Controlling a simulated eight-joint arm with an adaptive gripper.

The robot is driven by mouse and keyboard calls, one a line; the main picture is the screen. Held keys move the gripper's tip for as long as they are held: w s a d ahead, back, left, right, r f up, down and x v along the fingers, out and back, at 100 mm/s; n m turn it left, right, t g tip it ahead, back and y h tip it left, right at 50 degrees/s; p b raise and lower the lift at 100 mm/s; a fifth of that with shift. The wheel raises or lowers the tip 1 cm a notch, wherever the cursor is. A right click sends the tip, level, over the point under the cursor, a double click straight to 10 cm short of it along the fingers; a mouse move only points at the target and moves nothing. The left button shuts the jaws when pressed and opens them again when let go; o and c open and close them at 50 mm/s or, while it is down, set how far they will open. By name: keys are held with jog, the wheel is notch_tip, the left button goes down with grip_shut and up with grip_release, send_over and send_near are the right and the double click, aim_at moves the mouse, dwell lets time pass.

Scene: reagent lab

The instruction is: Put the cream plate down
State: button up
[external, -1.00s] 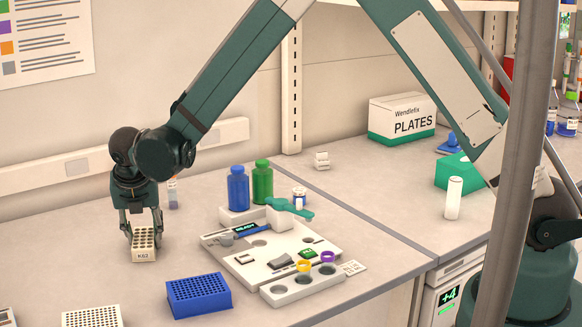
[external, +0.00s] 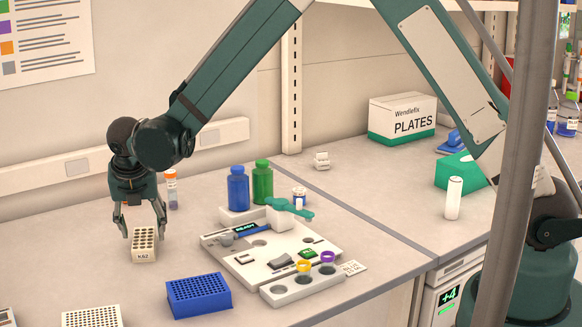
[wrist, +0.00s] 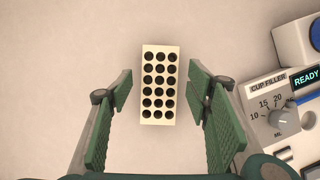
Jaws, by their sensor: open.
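The cream plate (external: 145,243) is a small block with rows of dark holes and a label on its front, standing upright on the bench. In the wrist view the cream plate (wrist: 159,85) lies between and just ahead of my fingers, with a gap on both sides. My gripper (external: 142,231) is open around the top of the plate, its fingers apart from it. In the wrist view my gripper (wrist: 160,95) shows both green finger pads spread wide.
A blue rack (external: 199,296) and another cream rack (external: 92,317) stand nearer the front. The cup filler (external: 275,250) is to the right, its display reading READY. An orange-capped tube (external: 171,188) stands behind my gripper. Bench around the plate is clear.

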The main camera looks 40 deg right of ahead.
aim_at(145, 245)
jog(key=v, duration=0.9)
jog(key=shift+r, duration=0.25)
dwell(0.7)
jog(key=s+d+r+m+y, duration=0.1)
jog(key=s+d+r+m, duration=0.2)
jog(key=d+r+m, duration=0.5)
jog(key=s+d+r+m, duration=0.2)
jog(key=s+d+r, duration=0.2)
jog(key=d, duration=0.7)
jog(key=s+d+r+m+y, duration=0.1)
jog(key=s+d+r+m, duration=0.25)
jog(key=d+r, duration=0.45)
jog(key=s+d+f+m+t, duration=0.1)
jog(key=s+d+m+t, duration=0.2)
jog(key=s+d+m, duration=1.5)
jog(key=s+d, duration=0.3)
jog(key=shift+s+f, duration=0.35)
jog(key=shift+f, duration=0.05)
